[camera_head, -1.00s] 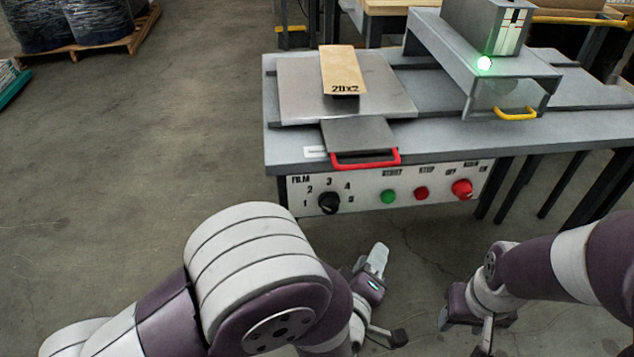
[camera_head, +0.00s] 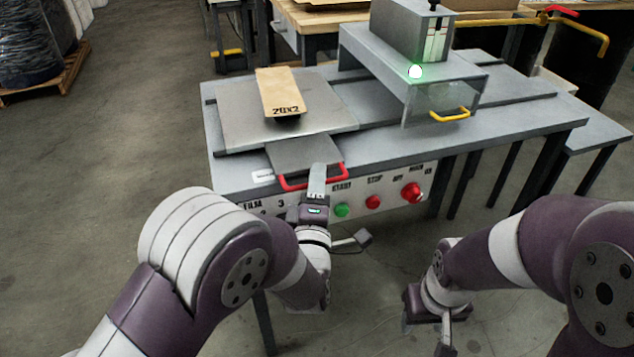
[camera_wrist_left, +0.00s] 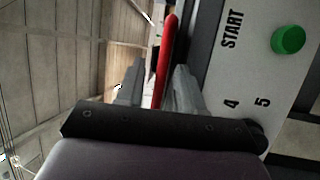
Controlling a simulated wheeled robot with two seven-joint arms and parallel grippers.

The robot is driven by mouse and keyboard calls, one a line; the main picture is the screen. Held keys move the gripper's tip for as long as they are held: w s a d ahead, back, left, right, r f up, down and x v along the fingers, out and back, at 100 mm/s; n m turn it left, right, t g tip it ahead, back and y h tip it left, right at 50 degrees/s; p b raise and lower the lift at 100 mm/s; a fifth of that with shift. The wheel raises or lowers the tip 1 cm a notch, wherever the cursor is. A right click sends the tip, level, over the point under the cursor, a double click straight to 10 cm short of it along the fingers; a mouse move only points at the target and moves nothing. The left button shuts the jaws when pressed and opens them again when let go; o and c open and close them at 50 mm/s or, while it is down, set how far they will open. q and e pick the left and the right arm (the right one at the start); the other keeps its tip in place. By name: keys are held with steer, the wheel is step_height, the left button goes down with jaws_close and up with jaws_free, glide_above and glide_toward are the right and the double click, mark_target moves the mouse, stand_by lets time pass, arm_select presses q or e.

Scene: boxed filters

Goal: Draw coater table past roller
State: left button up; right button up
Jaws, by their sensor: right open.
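The coater table, a flat grey plate (camera_head: 235,128) with a red handle (camera_head: 290,186) on its front tongue, lies on the left of the bench. A tan piece marked "20X2" (camera_head: 280,93) lies on it. My left gripper (camera_head: 318,172) is at the handle's right part. In the left wrist view the red handle (camera_wrist_left: 166,60) runs between its two fingers, with a gap visible on one side, so the fingers look open around it. The roller is not clearly visible; a grey bridge housing (camera_head: 375,55) with a clear guard stands right of the plate. My right gripper (camera_head: 443,345) is open and empty, low right.
The bench front panel carries a green START button (camera_head: 341,210), a red STOP button (camera_head: 373,202), a larger red knob (camera_head: 411,192) and a dial, now mostly hidden by my left arm. The guard has a yellow handle (camera_head: 450,115).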

arm_select(q)
jaws_close()
steer(key=shift+w+d, duration=0.1)
